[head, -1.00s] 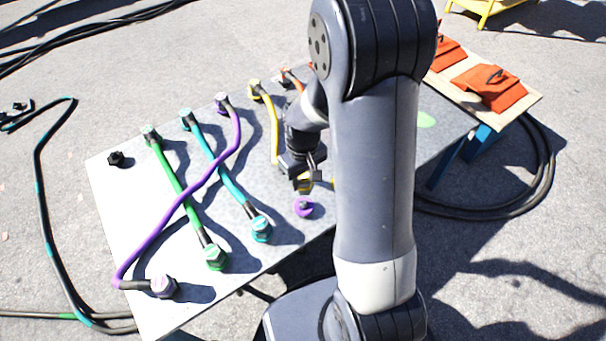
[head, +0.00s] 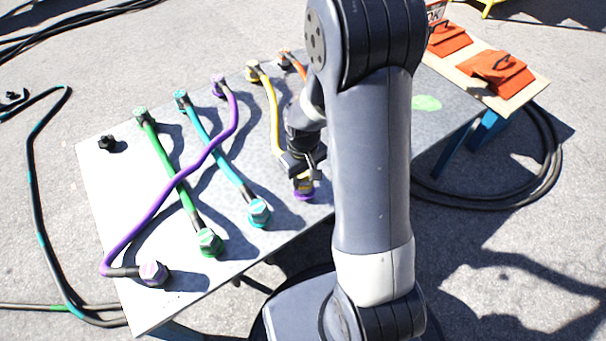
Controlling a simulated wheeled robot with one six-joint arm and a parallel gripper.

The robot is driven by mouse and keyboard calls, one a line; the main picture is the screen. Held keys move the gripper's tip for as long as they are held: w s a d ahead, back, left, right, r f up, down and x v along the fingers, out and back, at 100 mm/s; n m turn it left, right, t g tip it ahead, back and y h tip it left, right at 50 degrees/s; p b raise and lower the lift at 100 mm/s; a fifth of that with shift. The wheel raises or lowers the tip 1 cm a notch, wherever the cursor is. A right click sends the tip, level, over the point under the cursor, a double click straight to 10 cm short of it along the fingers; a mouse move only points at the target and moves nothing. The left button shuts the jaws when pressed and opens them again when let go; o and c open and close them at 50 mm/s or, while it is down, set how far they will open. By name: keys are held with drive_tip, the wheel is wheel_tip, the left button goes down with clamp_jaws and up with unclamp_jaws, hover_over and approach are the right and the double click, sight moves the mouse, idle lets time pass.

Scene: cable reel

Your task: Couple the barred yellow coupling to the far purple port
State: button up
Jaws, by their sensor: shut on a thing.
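My gripper (head: 303,168) is shut on the yellow coupling (head: 304,185), at the near end of the yellow cable (head: 273,105). The jaws cover much of the coupling, so its bars cannot be made out. A purple port (head: 303,196) on the near side of the table shows directly below the coupling. The coupling is over it and looks in contact; I cannot tell whether it is fully seated. The yellow cable's other end (head: 253,70) is at the table's far edge. My arm hides part of the table to the right.
On the grey table (head: 245,255) stand teal (head: 259,212), green (head: 209,243) and purple (head: 153,272) couplings with their cables. The purple cable crosses over the green one. A black cap (head: 107,143) is at the left. Orange blocks (head: 497,72) lie on a board at the right.

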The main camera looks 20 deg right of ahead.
drive_tip(key=shift+f+b, duration=0.35)
drive_tip(key=shift+f, duration=0.1)
idle(0.5)
drive_tip(key=o, duration=1.2)
drive_tip(key=shift+r, duration=0.1)
wheel_tip(320, 180, up, 11)
drive_tip(key=p, duration=0.3)
drive_tip(key=shift+p, duration=0.35)
